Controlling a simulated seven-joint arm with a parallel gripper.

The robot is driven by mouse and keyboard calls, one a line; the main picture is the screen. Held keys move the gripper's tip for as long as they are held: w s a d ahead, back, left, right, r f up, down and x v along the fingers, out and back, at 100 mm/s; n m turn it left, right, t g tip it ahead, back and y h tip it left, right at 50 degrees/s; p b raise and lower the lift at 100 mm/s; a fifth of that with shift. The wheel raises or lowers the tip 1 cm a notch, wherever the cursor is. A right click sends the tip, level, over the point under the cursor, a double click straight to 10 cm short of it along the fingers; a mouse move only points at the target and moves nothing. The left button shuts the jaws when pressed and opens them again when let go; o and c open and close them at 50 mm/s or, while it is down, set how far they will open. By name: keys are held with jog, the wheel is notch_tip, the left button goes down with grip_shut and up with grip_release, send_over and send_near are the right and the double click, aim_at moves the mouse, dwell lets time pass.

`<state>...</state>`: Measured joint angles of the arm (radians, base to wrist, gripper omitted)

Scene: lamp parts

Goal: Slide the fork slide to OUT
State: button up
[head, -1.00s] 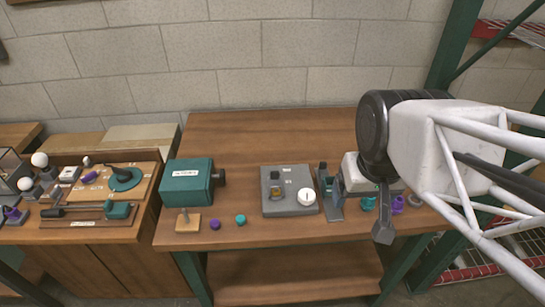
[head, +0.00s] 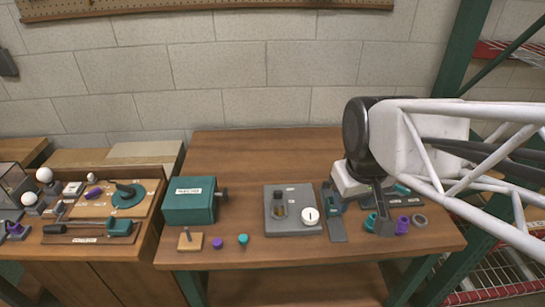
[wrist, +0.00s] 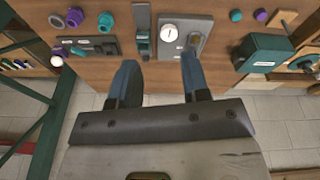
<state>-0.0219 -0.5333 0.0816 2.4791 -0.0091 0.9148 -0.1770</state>
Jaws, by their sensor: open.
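No readable label marks the fork slide. One candidate is the narrow grey plate with a teal-and-dark upright part (head: 336,228), right of the dial plate; it also shows in the wrist view (wrist: 142,30). Another is the low strip with a black rod and teal block (head: 118,228) on the left bench. My gripper (head: 384,224) hangs over the right part of the middle bench, near small teal and purple parts. In the wrist view, its two blue-grey fingers (wrist: 159,72) are apart with nothing between them, pointing toward the bench front.
A grey plate with a white dial (head: 311,216) stands left of the narrow plate. A teal box (head: 190,201) stands farther left, with purple (head: 217,243) and teal (head: 243,240) knobs in front. The back of the bench is clear.

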jog(key=w+a+f+n+g, duration=0.1)
jog(key=w+a+f+n, duration=0.2)
jog(key=w, duration=0.4)
jog(key=w+a+f+n, duration=0.2)
jog(key=w+n, duration=0.3)
jog(key=w, duration=0.2)
jog(key=n+g, duration=0.1)
jog(key=n, duration=0.6)
send_over(278, 191)
jog(key=f, duration=1)
jog(key=shift+s+d+f, duration=0.15)
jog(key=shift+s+f, duration=0.05)
jog(key=shift+f, duration=0.1)
jog(key=shift+w+f+n, duration=0.2)
jog(key=shift+f+n, duration=0.05)
jog(key=shift+n, duration=0.05)
jog(key=shift+f, duration=0.1)
jog(key=shift+f, duration=3.8)
grip_shut()
